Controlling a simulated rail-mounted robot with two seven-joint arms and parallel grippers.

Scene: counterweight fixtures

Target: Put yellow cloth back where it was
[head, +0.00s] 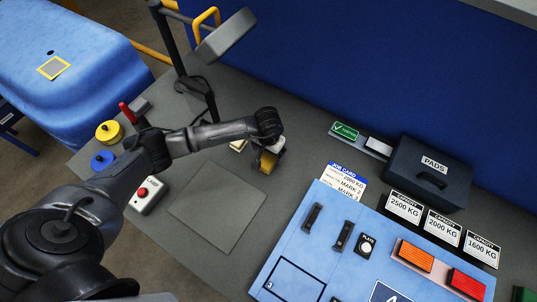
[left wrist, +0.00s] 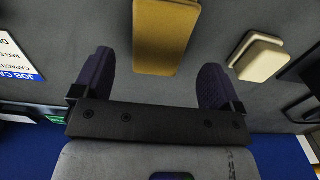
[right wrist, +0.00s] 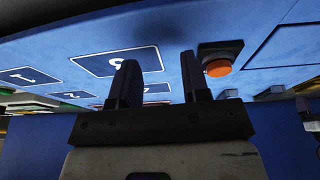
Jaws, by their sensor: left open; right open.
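A mustard-yellow folded piece, which looks like the yellow cloth (head: 268,163), lies on the grey bench at the end of my left arm. In the left wrist view the yellow cloth (left wrist: 167,38) lies ahead of and between the spread fingers. My left gripper (left wrist: 155,72) is open, with nothing clamped; in the head view the gripper (head: 272,148) partly covers the cloth. My right gripper (right wrist: 159,68) is open and empty in front of a blue panel with numbered squares; it is not in the head view.
A cream block (left wrist: 260,57) lies beside the cloth. A grey square mat (head: 215,207), a red-button box (head: 147,195), a lamp (head: 220,38), a PADS box (head: 430,172) and the blue panel (head: 315,245) surround it.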

